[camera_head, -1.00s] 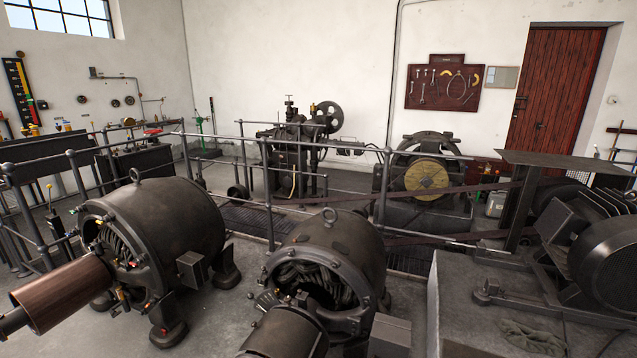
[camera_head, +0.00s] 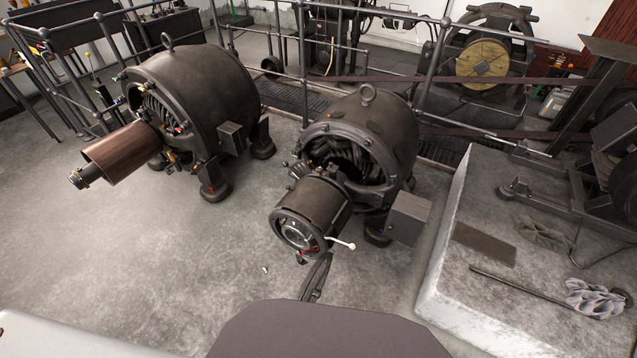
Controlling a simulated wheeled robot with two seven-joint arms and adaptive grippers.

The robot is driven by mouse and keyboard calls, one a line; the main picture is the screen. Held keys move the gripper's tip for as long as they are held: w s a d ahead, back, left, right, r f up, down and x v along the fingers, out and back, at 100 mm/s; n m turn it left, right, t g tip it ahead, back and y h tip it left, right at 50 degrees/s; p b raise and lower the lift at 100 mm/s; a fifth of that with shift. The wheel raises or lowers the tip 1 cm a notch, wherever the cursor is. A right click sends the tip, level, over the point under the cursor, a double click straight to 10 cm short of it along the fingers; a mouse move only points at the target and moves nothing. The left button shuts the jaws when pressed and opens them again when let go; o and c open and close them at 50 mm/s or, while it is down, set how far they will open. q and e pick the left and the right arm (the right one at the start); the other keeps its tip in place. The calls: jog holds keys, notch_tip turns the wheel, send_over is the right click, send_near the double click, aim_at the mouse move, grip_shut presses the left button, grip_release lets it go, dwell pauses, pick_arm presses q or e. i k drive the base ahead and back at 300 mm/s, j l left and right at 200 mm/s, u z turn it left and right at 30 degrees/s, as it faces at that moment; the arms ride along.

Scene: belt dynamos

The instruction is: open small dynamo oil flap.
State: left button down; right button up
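The smaller dynamo (camera_head: 385,125) stands in the middle of the camera_head view, dark, with a lifting eye on top. Its round front end (camera_head: 298,232) faces me, with a light disc at its centre. A lever with a white handle (camera_head: 341,243) sticks out to the right of this end, and a small red part sits below. I cannot make out which part is the oil flap or whether it is open. Neither of my grippers can be made out with certainty. A slim dark forked thing (camera_head: 316,278) shows below the front end; I cannot tell what it is.
A larger dynamo (camera_head: 205,95) with a brown cylinder (camera_head: 120,153) stands to the left. A concrete plinth (camera_head: 455,265) at the right bears a rod (camera_head: 520,284) and a grey rag (camera_head: 598,298). Railings (camera_head: 301,60) run behind. The floor at front left is clear.

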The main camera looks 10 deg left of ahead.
aim_at(332, 167)
jog(key=i+j+u, duration=0.1)
jog(key=u, duration=0.15)
jog(key=k+l, duration=0.1)
jog(key=l+z, duration=0.2)
jog(key=z, duration=0.2)
jog(key=l+z, duration=0.25)
jog(key=z, duration=0.15)
jog(key=i+l+z, duration=0.1)
jog(key=z, duration=0.3)
jog(key=l, duration=0.1)
